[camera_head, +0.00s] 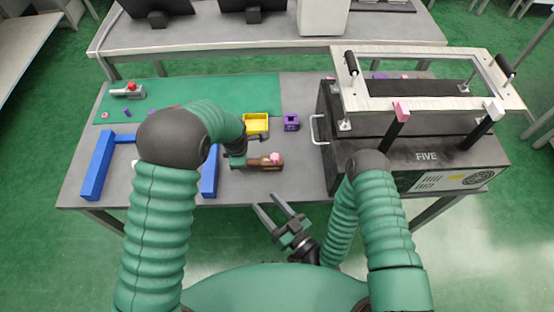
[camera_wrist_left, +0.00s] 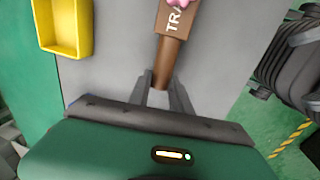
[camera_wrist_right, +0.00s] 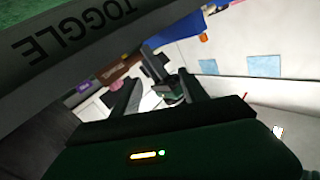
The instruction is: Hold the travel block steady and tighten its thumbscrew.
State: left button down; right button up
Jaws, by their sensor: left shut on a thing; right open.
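The travel block (camera_head: 265,165) is a brown block near the table's front edge, with a pink thumbscrew (camera_head: 275,158) on top. In the left wrist view the block (camera_wrist_left: 174,22) carries the letters "TRA", and part of the pink thumbscrew (camera_wrist_left: 184,3) shows at the top edge. My left gripper (camera_head: 246,162) is shut on the block's narrow brown stem (camera_wrist_left: 163,75). In the right wrist view the brown block (camera_wrist_right: 120,68) shows beyond the fingers, small and partly hidden.
A yellow bin (camera_head: 256,124) and a purple block (camera_head: 291,123) stand behind the travel block. A large dark machine (camera_head: 425,160) with levers takes up the right side. Blue bars (camera_head: 97,165) and a red-topped fixture (camera_head: 128,91) are at the left. A panel marked "TOGGLE" (camera_wrist_right: 80,30) is close in the right wrist view.

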aim_at(277, 161)
jog(key=w+d+h, duration=0.1)
jog(key=d, duration=0.1)
jog(key=w+d+t+h, duration=0.1)
jog(key=w+d, duration=0.1)
jog(key=d, duration=0.1)
jog(key=w+d+t+h, duration=0.1)
jog(key=d, duration=0.2)
jog(key=shift+w+r+h, duration=0.2)
jog(key=shift+r+h, duration=0.1)
jog(key=x, duration=1.1)
jog(key=shift+w+a, duration=0.15)
jog(key=shift+w, duration=0.2)
jog(key=shift+f, duration=0.1)
jog(key=shift+c, duration=0.2)
grip_shut()
